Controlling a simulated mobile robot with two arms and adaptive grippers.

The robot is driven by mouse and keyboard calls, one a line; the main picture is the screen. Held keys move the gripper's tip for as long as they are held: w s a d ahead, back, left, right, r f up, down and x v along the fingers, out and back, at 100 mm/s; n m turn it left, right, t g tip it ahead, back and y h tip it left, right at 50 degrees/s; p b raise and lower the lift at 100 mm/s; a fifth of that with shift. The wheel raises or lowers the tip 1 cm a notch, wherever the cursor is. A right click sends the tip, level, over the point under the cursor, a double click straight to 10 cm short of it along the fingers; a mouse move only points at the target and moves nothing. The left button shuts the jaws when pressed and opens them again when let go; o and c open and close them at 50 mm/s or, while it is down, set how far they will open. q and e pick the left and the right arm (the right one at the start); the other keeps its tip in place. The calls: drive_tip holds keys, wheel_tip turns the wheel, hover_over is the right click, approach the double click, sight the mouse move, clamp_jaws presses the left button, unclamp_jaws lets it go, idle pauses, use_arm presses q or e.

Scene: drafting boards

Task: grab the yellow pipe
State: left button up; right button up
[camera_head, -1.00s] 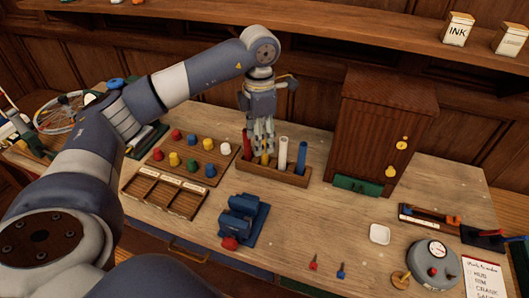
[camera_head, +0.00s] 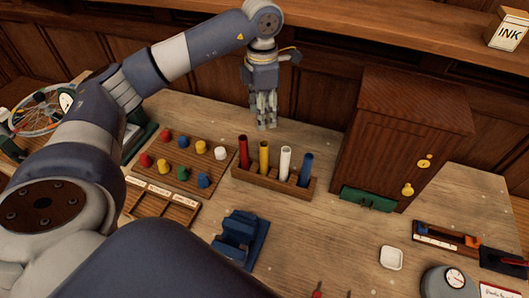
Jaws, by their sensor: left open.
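The yellow pipe (camera_head: 264,158) stands upright in a wooden rack (camera_head: 263,183), between a red pipe (camera_head: 243,153) on the left and a white pipe (camera_head: 285,163) on the right. A blue pipe (camera_head: 305,170) stands at the right end. My left gripper (camera_head: 266,124) points down, open and empty. Its fingertips show just above the yellow pipe's top in the picture, apart from it; I cannot tell exactly how far behind or above it is. My right gripper is not in view.
A peg board (camera_head: 160,150) with coloured knobs lies left of the rack. A tall wooden cabinet (camera_head: 400,140) stands close on the right. A blue vise-like block (camera_head: 238,238) is in front. The bench between block and white dish (camera_head: 391,258) is clear.

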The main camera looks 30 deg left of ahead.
use_arm(q)
drive_tip(key=b, duration=0.4)
approach(263, 153)
drive_tip(key=f+b, duration=0.4)
drive_tip(key=b, duration=0.1)
drive_tip(key=shift+w+a+f, duration=0.2)
drive_tip(key=shift+f, duration=0.1)
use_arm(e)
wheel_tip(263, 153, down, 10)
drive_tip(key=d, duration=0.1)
use_arm(q)
drive_tip(key=shift+s+d+f, duration=0.1)
drive_tip(key=shift+f, duration=0.1)
wheel_tip(263, 153, down, 5)
drive_tip(key=shift+r+p, duration=0.2)
drive_tip(key=shift+p, duration=0.65)
drive_tip(key=shift+f+p, duration=0.4)
drive_tip(key=shift+f, duration=0.1)
drive_tip(key=f+p, duration=0.1)
drive_tip(key=f, duration=0.1)
drive_tip(key=w+f+p, duration=0.1)
drive_tip(key=f, duration=0.1)
drive_tip(key=shift+a+f, duration=0.2)
drive_tip(key=shift+f, duration=0.1)
clamp_jaws()
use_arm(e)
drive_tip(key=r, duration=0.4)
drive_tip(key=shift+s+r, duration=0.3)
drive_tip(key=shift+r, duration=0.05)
